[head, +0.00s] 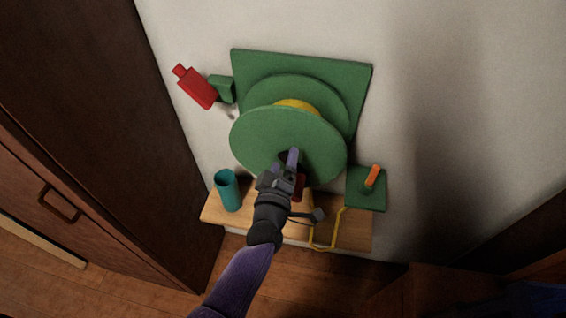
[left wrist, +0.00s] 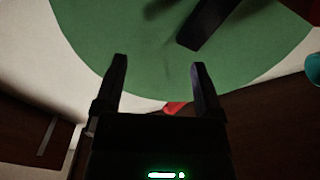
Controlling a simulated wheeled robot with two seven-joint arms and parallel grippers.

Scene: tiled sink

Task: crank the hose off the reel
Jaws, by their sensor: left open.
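The green hose reel (head: 262,140) is mounted on a green back plate (head: 355,80) on the wall, with yellow hose (head: 297,104) on its hub. The yellow hose's loose end (head: 335,228) hangs down over the shelf. My left gripper (head: 285,160) is open in front of the lower part of the reel's front disc. A red piece (head: 299,186), perhaps the crank's grip, shows beside it. In the left wrist view, the red piece (left wrist: 175,107) shows low between my open fingers (left wrist: 160,78); contact cannot be told. A dark bar (left wrist: 212,22) crosses the green disc beyond them.
A teal cup (head: 228,192) stands on the wooden shelf (head: 350,230), left of my gripper. A red bottle-shaped object (head: 197,88) is at a green bracket, upper left. An orange handle (head: 372,176) sits on a green plate at right. A dark cabinet (head: 90,110) bounds the left.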

